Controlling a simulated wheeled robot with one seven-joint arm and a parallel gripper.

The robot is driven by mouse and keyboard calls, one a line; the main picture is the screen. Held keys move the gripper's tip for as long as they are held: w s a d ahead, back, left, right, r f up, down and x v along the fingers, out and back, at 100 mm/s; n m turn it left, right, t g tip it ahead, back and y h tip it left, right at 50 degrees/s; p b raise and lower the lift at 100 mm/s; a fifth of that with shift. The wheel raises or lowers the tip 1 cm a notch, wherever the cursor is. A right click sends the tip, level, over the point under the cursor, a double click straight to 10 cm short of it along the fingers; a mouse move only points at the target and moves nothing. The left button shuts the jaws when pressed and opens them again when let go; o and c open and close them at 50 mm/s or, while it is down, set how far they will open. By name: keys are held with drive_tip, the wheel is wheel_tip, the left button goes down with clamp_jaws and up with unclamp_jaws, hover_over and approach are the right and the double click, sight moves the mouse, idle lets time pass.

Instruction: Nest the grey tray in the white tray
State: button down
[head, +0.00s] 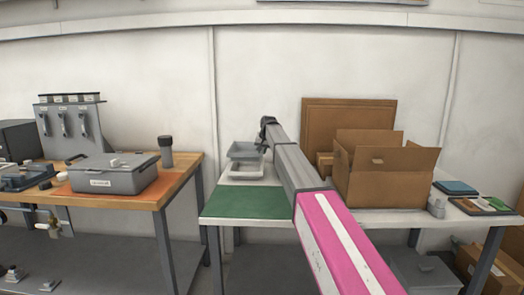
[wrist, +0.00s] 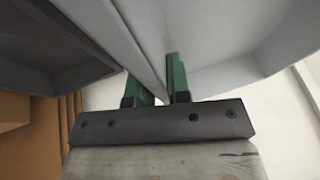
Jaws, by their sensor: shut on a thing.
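The grey tray (head: 244,152) is in the head view, at the back left of the right-hand table, just above the white tray (head: 233,175). The white tray rests on the white tabletop. My gripper (wrist: 158,82) is shut on a wall of the grey tray, with one green finger on each side of it. The grey tray (wrist: 225,30) fills much of the top of the wrist view. In the head view my arm hides part of the gripper, and I cannot tell whether the two trays touch.
A green mat (head: 247,202) lies in front of the trays. An open cardboard box (head: 385,178) stands right of my arm, with a brown board (head: 345,112) behind. At left, a separate wooden bench holds a grey case (head: 112,175) and a dark cylinder (head: 166,152).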

drive_tip(key=shift+f, duration=2.75)
drive_tip(key=shift+s+f, duration=0.25)
drive_tip(key=shift+f, duration=0.6)
drive_tip(key=shift+a, duration=0.15)
drive_tip(key=c, duration=1)
unclamp_jaws()
drive_tip(key=shift+w+a+f, duration=0.1)
drive_tip(key=shift+a+f, duration=0.05)
drive_tip(key=shift+r, duration=0.2)
